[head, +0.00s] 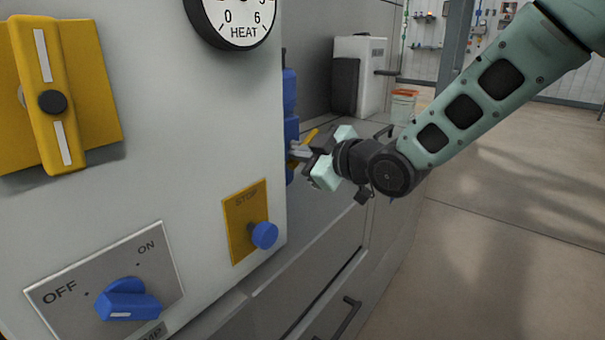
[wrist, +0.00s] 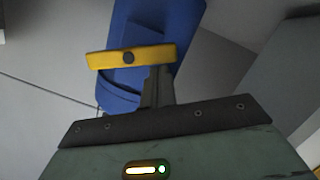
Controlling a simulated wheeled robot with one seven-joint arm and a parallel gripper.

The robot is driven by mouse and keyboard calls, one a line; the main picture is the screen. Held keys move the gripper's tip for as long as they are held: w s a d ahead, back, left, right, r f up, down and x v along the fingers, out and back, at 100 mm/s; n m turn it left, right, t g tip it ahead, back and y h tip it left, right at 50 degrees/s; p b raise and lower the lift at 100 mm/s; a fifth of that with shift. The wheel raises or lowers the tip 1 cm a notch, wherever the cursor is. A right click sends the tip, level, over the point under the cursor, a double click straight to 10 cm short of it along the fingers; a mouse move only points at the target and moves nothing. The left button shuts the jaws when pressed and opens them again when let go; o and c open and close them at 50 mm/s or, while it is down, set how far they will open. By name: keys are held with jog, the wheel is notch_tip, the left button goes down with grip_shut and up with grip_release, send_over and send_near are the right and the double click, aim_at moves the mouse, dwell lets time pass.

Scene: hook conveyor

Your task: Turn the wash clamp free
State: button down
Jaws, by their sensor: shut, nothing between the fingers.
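A yellow bar with a dark centre pivot, which looks like the wash clamp (wrist: 105,59), lies across a blue body (wrist: 155,22) in the wrist view. The bar is nearly level there, its right end slightly higher. In the head view the blue body (head: 290,92) stands at the machine's right side, and a bit of yellow (head: 311,135) shows by my gripper (head: 293,153). My gripper is shut with nothing in it. In the wrist view its fingers (wrist: 157,72) end at the bar's lower edge, right of the pivot. I cannot tell whether they touch.
The machine's front panel carries a large yellow handle (head: 41,70), a HEAT dial (head: 240,12), a blue OFF/ON knob (head: 128,301) and a blue STOP button (head: 264,235). A grey ledge (head: 315,225) runs below my gripper. Open floor (head: 500,230) lies to the right.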

aim_at(296, 168)
notch_tip(296, 168, down, 2)
jog(key=n+b, duration=0.2)
jog(key=b, duration=0.3)
jog(key=shift+f+t+b, duration=0.15)
jog(key=shift+t+b, duration=0.2)
jog(key=shift+t, duration=0.05)
jog(key=n+b, duration=0.1)
jog(key=b, duration=0.2)
jog(key=f+n+t+b, duration=0.1)
jog(key=n+b, duration=0.1)
jog(key=b, duration=0.2)
jog(key=shift+f+b, duration=0.15)
jog(key=shift+b, duration=0.15)
jog(key=n+b, duration=0.1)
jog(key=b, duration=0.1)
jog(key=n+b, duration=0.1)
jog(key=b, duration=0.1)
jog(key=n+b, duration=0.1)
jog(key=b, duration=0.1)
jog(key=shift+w+d+f+t, duration=0.25)
jog(key=shift+w+f+t, duration=0.05)
jog(key=shift+f+t, duration=0.1)
jog(key=n+b, duration=0.2)
jog(key=b, duration=0.1)
jog(key=shift+w+d, duration=0.15)
jog(key=shift+w, duration=0.05)
jog(key=shift+r+n+t+b, duration=0.1)
jog(key=shift+n+t+b, duration=0.2)
jog(key=shift+b, duration=0.05)
